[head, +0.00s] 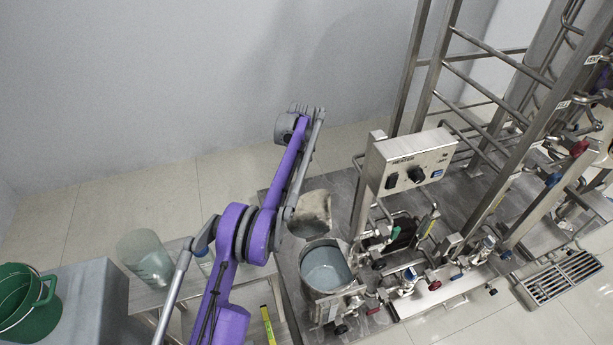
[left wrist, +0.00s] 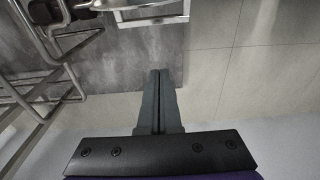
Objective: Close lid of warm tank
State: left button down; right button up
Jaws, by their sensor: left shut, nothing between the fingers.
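The open steel tank (head: 325,268) stands on the dark skid plate in the head view, with pale liquid inside. A round greyish lid (head: 310,213) stands raised behind the tank, partly covered by my purple left arm. In the head view my arm reaches up past the lid, and I cannot make out the fingers there. A steel rim and bracket (left wrist: 150,18) lie ahead at the top of the left wrist view. My right gripper is not seen.
A heater control box (head: 412,165) and a steel pipe frame stand right of the tank. Valves and pipes crowd the lower right. The floor by the wall is clear.

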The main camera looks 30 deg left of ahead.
pick_arm(q)
notch_tip(320, 180, down, 9)
jog(key=b, duration=0.2)
jog(key=shift+s+d+r, duration=0.3)
jog(key=shift+s+d, duration=0.2)
jog(key=shift+d, duration=0.1)
jog(key=shift+s+d+r, duration=0.3)
jog(key=shift+s+d, duration=0.2)
jog(key=shift+d, duration=0.1)
jog(key=shift+s+d+r, duration=0.1)
